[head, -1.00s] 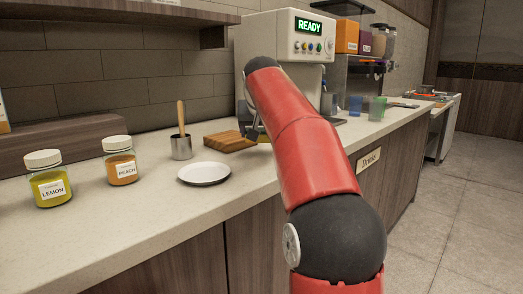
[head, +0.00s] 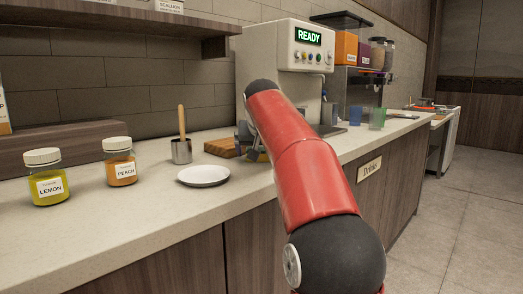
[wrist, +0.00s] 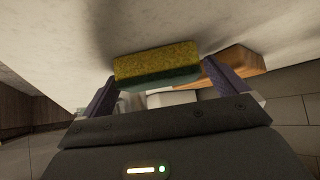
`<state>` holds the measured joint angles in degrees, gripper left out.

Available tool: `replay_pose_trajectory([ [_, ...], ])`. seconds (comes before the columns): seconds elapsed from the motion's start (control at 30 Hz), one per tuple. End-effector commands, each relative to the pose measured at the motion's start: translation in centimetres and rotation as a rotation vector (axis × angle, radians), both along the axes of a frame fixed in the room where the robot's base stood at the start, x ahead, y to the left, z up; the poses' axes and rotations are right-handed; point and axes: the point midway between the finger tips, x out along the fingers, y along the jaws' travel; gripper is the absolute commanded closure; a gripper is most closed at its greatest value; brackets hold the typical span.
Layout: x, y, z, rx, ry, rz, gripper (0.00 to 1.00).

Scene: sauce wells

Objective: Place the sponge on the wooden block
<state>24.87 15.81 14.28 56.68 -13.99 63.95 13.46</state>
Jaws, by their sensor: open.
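The sponge (wrist: 158,62), yellow with a green layer, lies between the two fingers of my gripper (wrist: 160,72) in the wrist view. The fingers are open, one at each end of the sponge; I cannot tell whether either touches it. The wooden block (wrist: 235,65) is to the right of the sponge in the wrist view. In the head view the block (head: 221,147) lies on the counter, partly behind my gripper (head: 247,142).
A white plate (head: 203,176) and a metal cup with a wooden handle (head: 181,151) stand left of my gripper. The lemon jar (head: 46,178) and peach jar (head: 120,162) are further left. The READY machine (head: 285,62) stands behind my arm.

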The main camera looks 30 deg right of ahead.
Motion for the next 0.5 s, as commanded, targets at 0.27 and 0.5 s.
replay_pose_trajectory([
  [0.27,-0.7,0.4,1.2,-0.002,-0.004,0.0,0.02],
  [0.5,-3.9,1.8,4.8,-0.003,-0.004,-0.001,0.02],
])
